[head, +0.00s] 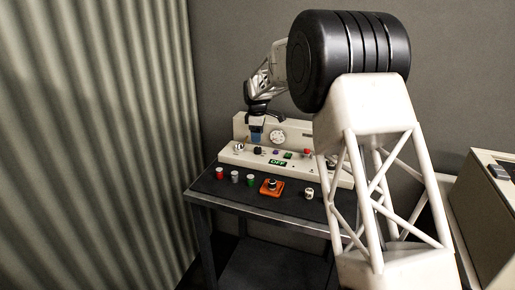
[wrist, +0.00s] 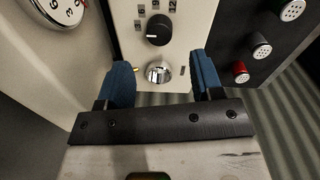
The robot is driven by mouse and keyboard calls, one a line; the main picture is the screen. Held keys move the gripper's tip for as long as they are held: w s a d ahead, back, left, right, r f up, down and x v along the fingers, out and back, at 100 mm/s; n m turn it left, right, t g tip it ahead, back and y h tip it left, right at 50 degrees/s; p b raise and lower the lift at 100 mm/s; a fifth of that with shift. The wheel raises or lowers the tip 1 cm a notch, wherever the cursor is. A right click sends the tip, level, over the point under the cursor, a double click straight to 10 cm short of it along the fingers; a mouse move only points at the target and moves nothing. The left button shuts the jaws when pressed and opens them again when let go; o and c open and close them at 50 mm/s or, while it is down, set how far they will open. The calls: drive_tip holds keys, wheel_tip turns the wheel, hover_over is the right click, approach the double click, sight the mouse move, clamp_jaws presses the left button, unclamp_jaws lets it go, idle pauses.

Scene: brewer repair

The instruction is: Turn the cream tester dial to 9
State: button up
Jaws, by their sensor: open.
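The cream tester (head: 290,167) stands on a dark table, with a sloping control panel and an upright back. In the wrist view its panel (wrist: 192,20) has a black knob (wrist: 158,30) below a printed number scale; several figures are too small to read surely. Closer to my gripper is a round silver knob (wrist: 159,73) with a yellow mark at its left. My gripper (wrist: 162,64) is open, its blue fingers on either side of the silver knob; I cannot tell whether they touch it. In the head view my gripper (head: 257,137) is above the panel's left part, pointing down.
A round gauge (head: 278,136) is on the tester's back. A green display (head: 277,162) reads OFF.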

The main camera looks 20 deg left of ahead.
sight(257, 148)
drive_tip(key=shift+w+f, duration=0.15)
drive_tip(key=shift+f, duration=3.15)
drive_tip(key=shift+c, duration=0.3)
drive_tip(key=c, duration=0.9)
drive_tip(key=shift+o, duration=0.2)
